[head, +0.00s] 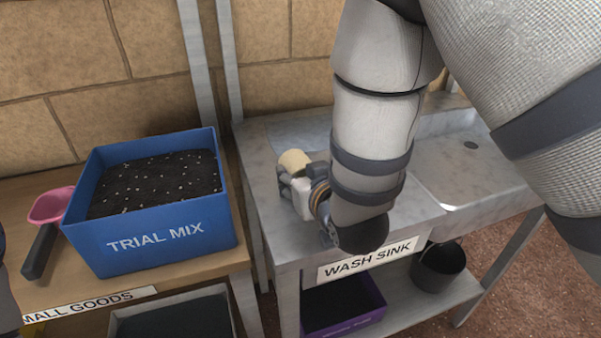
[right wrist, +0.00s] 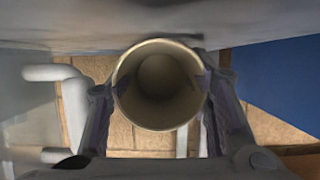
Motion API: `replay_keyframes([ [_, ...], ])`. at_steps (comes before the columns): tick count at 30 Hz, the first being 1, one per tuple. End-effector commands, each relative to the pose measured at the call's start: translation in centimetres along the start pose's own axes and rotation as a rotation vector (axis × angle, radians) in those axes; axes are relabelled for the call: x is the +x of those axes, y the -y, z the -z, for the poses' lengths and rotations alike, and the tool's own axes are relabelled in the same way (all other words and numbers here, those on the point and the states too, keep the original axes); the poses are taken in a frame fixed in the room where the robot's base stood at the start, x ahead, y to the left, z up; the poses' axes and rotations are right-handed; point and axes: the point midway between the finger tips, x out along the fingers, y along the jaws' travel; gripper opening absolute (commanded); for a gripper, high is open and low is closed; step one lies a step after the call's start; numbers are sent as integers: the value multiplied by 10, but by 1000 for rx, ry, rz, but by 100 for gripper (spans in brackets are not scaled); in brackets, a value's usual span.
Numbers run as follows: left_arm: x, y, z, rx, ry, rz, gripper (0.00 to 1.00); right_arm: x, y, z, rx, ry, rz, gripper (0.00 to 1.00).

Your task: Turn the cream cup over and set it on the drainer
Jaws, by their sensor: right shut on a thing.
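The cream cup (head: 293,160) is in my right gripper (head: 294,180), over the flat metal top (head: 262,150) left of the sink basin. In the right wrist view the round mouth of the cup (right wrist: 160,85) faces the camera and its inside looks empty. The two fingers (right wrist: 160,112) close on it from both sides. In the head view the gripper hides much of the cup, so its exact tilt and whether it touches the metal cannot be told. No separate drainer stands out; my right arm covers part of the sink top. My left gripper is not visible.
The sink basin (head: 468,170) is at the right. A blue tub of dark mix (head: 160,237) and a pink scoop (head: 50,204) with a dark handle are on the wooden bench at left. A purple crate (head: 345,318) and a dark pot (head: 438,268) are below the sink.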

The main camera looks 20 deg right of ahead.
Motion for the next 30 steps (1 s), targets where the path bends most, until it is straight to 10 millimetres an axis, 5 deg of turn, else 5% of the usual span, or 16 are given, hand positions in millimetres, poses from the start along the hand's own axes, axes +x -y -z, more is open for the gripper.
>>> replay_keyframes([
  [18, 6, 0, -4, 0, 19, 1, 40, 5, 1, -20, -1, 24, 2, 14],
  [19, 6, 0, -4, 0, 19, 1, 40, 5, 1, -20, -1, 25, 2, 48],
  [22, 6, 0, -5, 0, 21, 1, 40, 5, 1, -22, -1, 29, 3, 70],
  [30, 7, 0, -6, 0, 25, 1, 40, 5, 2, -25, -1, 35, 4, 70],
])
